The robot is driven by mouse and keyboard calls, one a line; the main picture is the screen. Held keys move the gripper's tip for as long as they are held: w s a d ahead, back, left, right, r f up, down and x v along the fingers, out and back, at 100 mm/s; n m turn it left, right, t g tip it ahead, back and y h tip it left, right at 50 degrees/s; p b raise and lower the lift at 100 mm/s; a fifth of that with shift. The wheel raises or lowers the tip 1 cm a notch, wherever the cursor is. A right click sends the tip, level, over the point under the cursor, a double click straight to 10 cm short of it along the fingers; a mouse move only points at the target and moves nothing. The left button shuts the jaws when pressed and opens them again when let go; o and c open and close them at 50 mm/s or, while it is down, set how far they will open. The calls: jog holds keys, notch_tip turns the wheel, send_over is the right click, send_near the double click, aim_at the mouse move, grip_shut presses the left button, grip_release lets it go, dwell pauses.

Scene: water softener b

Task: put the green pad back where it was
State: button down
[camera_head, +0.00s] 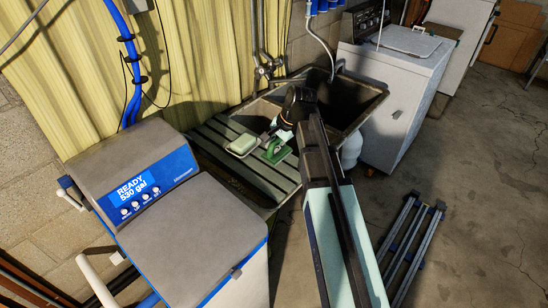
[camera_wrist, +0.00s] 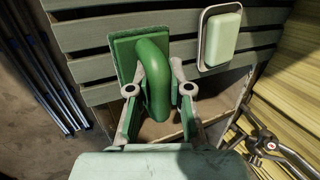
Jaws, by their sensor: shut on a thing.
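The green pad (camera_head: 277,151) is a flat green scrubber with a curved green handle. It also shows in the wrist view (camera_wrist: 124,57), at the slatted board. My gripper (camera_wrist: 158,86) is shut on its handle, one finger on each side; in the head view my gripper (camera_head: 283,136) reaches down to it from the arm. The pad is over the right part of the slatted drainboard (camera_head: 222,135). I cannot tell whether it touches the slats. Part of the pad's face is hidden behind the handle and the fingers.
A pale green soap bar (camera_head: 243,143) in a metal-rimmed dish sits just left of the pad on the drainboard. The sink basin (camera_head: 352,99) and faucet (camera_head: 268,67) are behind. The water softener (camera_head: 190,230) stands at front left.

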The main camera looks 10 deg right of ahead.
jog(key=shift+f+p, duration=0.45)
jog(key=shift+f, duration=2.8)
jog(key=shift+f, duration=0.15)
jog(key=c, duration=1.1)
grip_release()
jog(key=b+v, duration=0.2)
jog(key=v, duration=1)
